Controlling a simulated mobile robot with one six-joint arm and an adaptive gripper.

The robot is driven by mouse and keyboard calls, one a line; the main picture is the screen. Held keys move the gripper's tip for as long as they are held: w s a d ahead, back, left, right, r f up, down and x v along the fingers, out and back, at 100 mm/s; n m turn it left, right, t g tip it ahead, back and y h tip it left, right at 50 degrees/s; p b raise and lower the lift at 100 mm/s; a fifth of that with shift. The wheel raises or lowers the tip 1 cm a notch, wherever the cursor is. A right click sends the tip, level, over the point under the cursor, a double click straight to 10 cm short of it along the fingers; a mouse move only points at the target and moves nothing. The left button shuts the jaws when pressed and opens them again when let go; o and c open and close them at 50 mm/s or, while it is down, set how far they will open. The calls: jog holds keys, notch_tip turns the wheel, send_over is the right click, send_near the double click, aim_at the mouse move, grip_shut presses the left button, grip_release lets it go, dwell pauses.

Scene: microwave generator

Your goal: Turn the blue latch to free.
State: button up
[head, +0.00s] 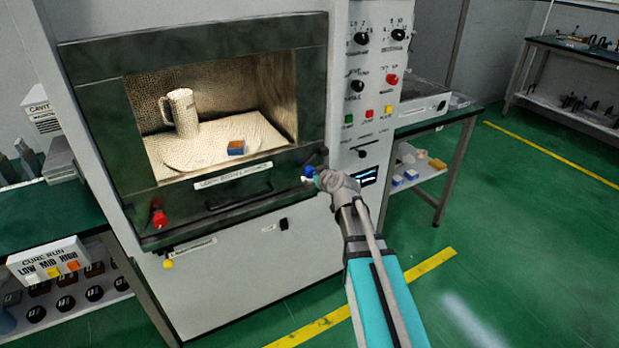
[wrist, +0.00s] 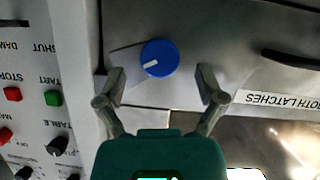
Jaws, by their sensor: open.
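The blue latch (head: 308,171) is a round blue knob at the lower right corner of the microwave door. In the wrist view the blue latch (wrist: 160,57) shows a short white mark pointing to the lower left. My gripper (head: 314,181) is right in front of the latch in the head view and partly covers it. In the wrist view my gripper (wrist: 160,80) is open, with one fingertip on each side of the knob and a gap on both sides. I cannot tell how deep the fingertips are relative to the knob.
A red latch (head: 159,218) is at the door's lower left. The door handle (head: 238,197) lies between the latches. The control panel (head: 372,90) with knobs and buttons is just right of the door. A mug (head: 181,113) and a small block (head: 236,148) show inside the cavity.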

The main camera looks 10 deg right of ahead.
aim_at(312, 173)
jog(key=shift+b+x, duration=0.4)
jog(key=shift+x, duration=1.2)
